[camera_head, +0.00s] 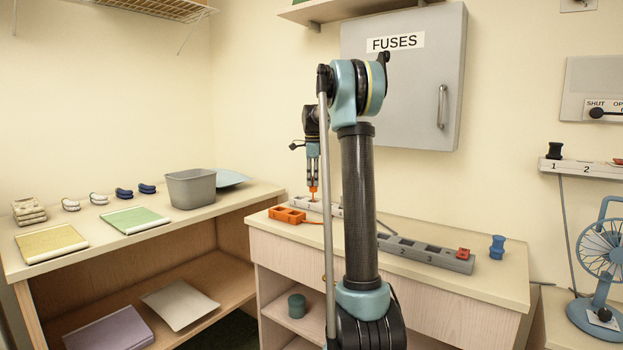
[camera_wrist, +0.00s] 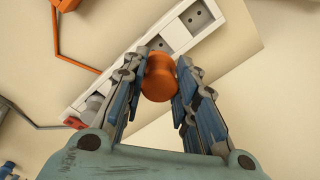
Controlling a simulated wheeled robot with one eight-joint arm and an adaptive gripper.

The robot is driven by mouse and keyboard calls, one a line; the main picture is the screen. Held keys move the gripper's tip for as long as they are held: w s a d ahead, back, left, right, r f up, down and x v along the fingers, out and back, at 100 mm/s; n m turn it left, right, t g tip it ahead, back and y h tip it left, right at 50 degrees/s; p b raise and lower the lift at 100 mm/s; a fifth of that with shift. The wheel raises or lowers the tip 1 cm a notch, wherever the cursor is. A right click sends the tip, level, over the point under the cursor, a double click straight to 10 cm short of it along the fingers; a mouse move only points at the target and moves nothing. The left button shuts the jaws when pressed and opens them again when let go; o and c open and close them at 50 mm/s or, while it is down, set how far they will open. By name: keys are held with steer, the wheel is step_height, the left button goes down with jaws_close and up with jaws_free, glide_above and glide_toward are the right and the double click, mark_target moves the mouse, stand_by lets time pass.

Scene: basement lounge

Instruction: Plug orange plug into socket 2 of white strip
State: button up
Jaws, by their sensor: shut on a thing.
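My gripper (camera_head: 312,180) points down over the white strip (camera_head: 298,203) on the cabinet top. It is shut on the orange plug (camera_head: 313,190); in the wrist view the orange plug (camera_wrist: 160,80) sits between the fingertips (camera_wrist: 161,82). The white strip (camera_wrist: 207,25) runs diagonally there, with two empty-looking sockets above and right of the plug. A grey plug (camera_wrist: 93,108) is at its lower-left end. The plug's lower end is at or just above the strip; I cannot tell whether it has entered a socket. My fingers and the plug hide part of the strip.
An orange strip (camera_head: 287,214) lies close in front of the white strip. A grey strip (camera_head: 425,252) with a red plug (camera_head: 463,253) lies to the right, near a blue plug (camera_head: 497,247). A grey fuse box (camera_head: 400,100) is on the wall behind. A grey bin (camera_head: 190,188) stands left.

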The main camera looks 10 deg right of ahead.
mark_target(313, 191)
steer(key=shift+f, duration=2.85)
steer(key=o, duration=1.2)
steer(key=shift+c, duration=0.2)
step_height(313, 191, up, 12)
steer(key=shift+s+f, duration=0.1)
steer(key=shift+s, duration=0.1)
